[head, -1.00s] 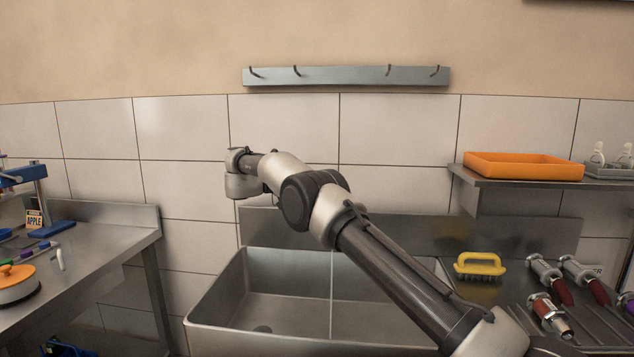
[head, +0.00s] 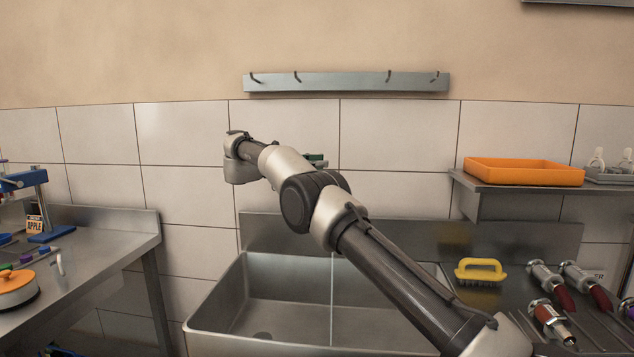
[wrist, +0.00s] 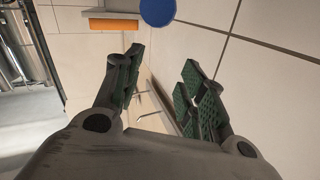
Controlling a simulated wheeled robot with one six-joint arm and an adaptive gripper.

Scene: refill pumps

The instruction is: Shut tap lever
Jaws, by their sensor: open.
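The tap and its lever cannot be made out in the head view, where my arm covers the space above the sink. A thin pale vertical line (head: 331,300), perhaps running water, drops into the sink (head: 300,347). A blue round thing (wrist: 157,10) shows at the top of the wrist view, beyond my fingertips. I cannot tell whether it belongs to the tap. My gripper (wrist: 162,60) is open, with green pads and nothing between them. In the head view, green-padded fingertips (head: 316,160) show just behind my arm, above the sink.
An orange tray (head: 524,172) sits on the right shelf and also shows in the wrist view (wrist: 112,24). A yellow brush (head: 480,270) and several metal pumps (head: 548,277) lie right of the sink.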

